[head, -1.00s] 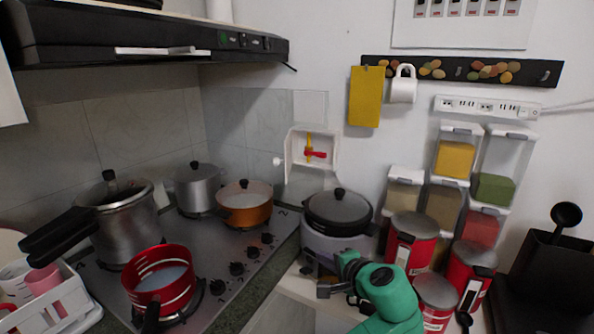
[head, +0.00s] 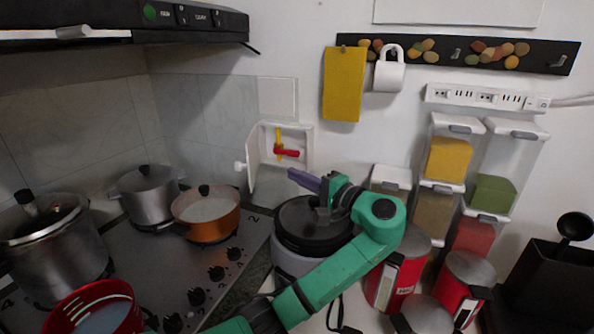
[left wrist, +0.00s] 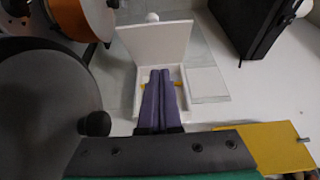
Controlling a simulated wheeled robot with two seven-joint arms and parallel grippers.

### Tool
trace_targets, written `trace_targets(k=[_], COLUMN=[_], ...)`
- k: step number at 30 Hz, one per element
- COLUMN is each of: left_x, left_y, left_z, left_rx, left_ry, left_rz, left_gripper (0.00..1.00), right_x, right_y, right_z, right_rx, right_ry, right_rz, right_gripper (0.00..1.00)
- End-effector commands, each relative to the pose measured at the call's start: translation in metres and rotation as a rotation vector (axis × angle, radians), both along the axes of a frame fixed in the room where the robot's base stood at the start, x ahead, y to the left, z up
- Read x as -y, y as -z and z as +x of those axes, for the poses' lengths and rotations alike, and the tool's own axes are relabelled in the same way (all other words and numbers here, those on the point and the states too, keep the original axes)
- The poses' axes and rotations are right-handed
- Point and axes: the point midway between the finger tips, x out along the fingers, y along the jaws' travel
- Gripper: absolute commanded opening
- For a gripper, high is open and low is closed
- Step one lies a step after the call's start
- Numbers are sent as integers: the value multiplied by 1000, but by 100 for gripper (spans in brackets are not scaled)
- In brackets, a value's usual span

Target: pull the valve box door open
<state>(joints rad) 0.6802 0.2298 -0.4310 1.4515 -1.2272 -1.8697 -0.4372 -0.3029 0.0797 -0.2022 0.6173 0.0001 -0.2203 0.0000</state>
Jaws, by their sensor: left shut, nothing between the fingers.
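The white valve box (head: 308,146) is set in the back wall. Its door (head: 254,158) stands swung out to the left, with a round white knob (head: 239,166) at its outer edge. A red valve handle (head: 287,152) on a yellow pipe (head: 278,138) shows inside. My left gripper (head: 291,173) is shut and empty, in front of and just below the box opening. In the left wrist view its purple fingers (left wrist: 160,73) overlap the box, and the open door (left wrist: 158,42) lies beyond the tips. I cannot tell whether they touch anything. My right gripper is not in view.
A lidded cooker (head: 305,225) stands under my left wrist. An orange pot (head: 208,212) and the stove are to the left. Red canisters (head: 393,275) and stacked spice dispensers (head: 435,213) stand to the right. A yellow cloth (head: 343,84) hangs above right of the box.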

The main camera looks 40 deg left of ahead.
Motion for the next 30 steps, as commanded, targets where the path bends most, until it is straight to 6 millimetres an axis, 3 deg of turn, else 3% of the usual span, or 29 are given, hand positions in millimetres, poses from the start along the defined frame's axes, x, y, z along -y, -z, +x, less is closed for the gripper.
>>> trace_targets(k=[5, 8, 12, 17, 30], left_x=[-41, -63, -83, -94, -99], left_y=[-6, -6, -6, -2, 3], left_z=[3, 5, -9, -19, -24], left_rx=[-3, -3, -4, -1, -2], left_ry=[-3, -3, 0, 1, 28], left_rz=[2, 2, 2, 0, -5], left_gripper=[0, 0, 0, 0, 0], right_x=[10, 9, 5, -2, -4], right_y=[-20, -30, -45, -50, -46], right_z=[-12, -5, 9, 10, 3], right_rx=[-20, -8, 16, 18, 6], right_ry=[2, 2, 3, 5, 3], right_rz=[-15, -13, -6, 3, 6], right_gripper=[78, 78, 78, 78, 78])
